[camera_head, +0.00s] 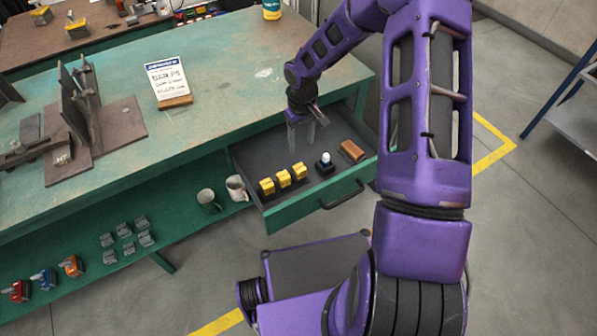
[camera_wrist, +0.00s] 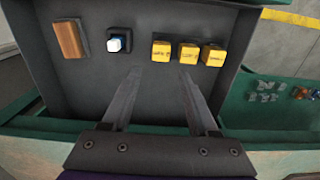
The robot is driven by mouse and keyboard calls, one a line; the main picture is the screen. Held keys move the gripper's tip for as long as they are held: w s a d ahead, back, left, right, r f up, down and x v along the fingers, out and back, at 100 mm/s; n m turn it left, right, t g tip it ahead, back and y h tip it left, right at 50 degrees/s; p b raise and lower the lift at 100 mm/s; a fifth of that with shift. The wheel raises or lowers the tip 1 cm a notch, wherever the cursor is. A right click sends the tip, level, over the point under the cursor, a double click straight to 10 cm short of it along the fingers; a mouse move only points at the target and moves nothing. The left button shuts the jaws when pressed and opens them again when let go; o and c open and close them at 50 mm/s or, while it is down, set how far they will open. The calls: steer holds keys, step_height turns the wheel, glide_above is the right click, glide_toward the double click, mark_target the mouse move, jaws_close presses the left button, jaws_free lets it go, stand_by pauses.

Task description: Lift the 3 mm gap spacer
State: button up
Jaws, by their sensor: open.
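Three yellow blocks stand in a row in the open drawer (camera_head: 250,160): a left one (camera_head: 267,186), a middle one (camera_head: 284,179) and a right one (camera_head: 299,170). The wrist view shows the same row, a left (camera_wrist: 161,51), a middle (camera_wrist: 188,52) and a right block (camera_wrist: 214,55), each with dark marking on top. The markings are too small to read, so I cannot tell which is the 3 mm gap spacer. My gripper (camera_head: 302,135) is open and empty over the drawer's back part. In the wrist view its fingertips (camera_wrist: 160,72) point toward the row, apart from it.
A dark block with a white knob (camera_head: 325,163) and a brown block (camera_head: 351,151) share the drawer. The drawer walls and the workbench edge (camera_head: 240,130) are close to my gripper. Two mugs (camera_head: 236,188) stand on the lower shelf. A sign (camera_head: 167,78) stands on the bench.

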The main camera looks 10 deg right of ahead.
mark_target(300, 167)
step_height(300, 167, down, 8)
steer(key=shift+f+b, duration=0.15)
steer(key=shift+b, duration=0.15)
steer(key=shift+w+a+f, duration=0.1)
steer(key=shift+f, duration=1.2)
steer(key=shift+w+a+f, duration=0.1)
steer(key=shift+f, duration=1.15)
jaws_close()
